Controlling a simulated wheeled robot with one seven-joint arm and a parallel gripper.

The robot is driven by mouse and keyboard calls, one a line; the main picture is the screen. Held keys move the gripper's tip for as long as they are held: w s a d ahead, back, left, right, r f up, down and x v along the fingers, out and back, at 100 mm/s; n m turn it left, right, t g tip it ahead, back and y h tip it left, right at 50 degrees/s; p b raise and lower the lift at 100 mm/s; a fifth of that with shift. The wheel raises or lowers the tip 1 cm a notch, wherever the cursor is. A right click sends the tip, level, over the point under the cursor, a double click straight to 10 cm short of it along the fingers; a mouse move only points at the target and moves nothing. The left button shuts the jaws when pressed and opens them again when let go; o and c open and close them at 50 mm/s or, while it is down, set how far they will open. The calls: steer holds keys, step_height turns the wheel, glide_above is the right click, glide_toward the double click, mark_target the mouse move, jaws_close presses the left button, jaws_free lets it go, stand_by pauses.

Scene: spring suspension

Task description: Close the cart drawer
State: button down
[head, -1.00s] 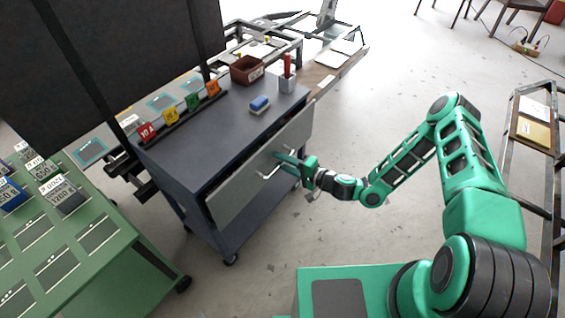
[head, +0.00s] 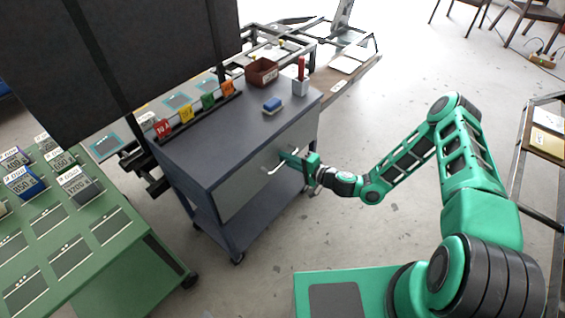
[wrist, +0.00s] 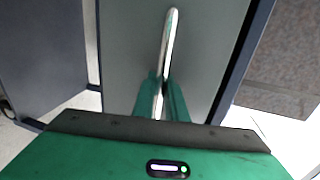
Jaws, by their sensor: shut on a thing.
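The dark blue-grey cart (head: 235,130) stands in the middle of the head view. Its drawer has a grey front (head: 245,185) that now sits flush, or nearly so, with the cart body; any small gap is too fine to tell. A silver bar handle (head: 283,160) is on the drawer front, and it also shows in the wrist view (wrist: 170,45). My gripper (head: 289,158) is at the handle. In the wrist view its two green fingers (wrist: 162,98) are shut on the handle bar, one on each side.
On the cart top lie a blue eraser-like block (head: 272,105), a brown bin (head: 262,72), a cup with a red item (head: 300,84) and coloured tags (head: 195,108). A green table (head: 85,235) with labelled weights stands at left.

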steer(key=shift+w+a, duration=0.1)
steer(key=c, duration=1.8)
jaws_free()
steer(key=shift+r, duration=0.1)
steer(key=v, duration=1.1)
steer(key=shift+f, duration=0.3)
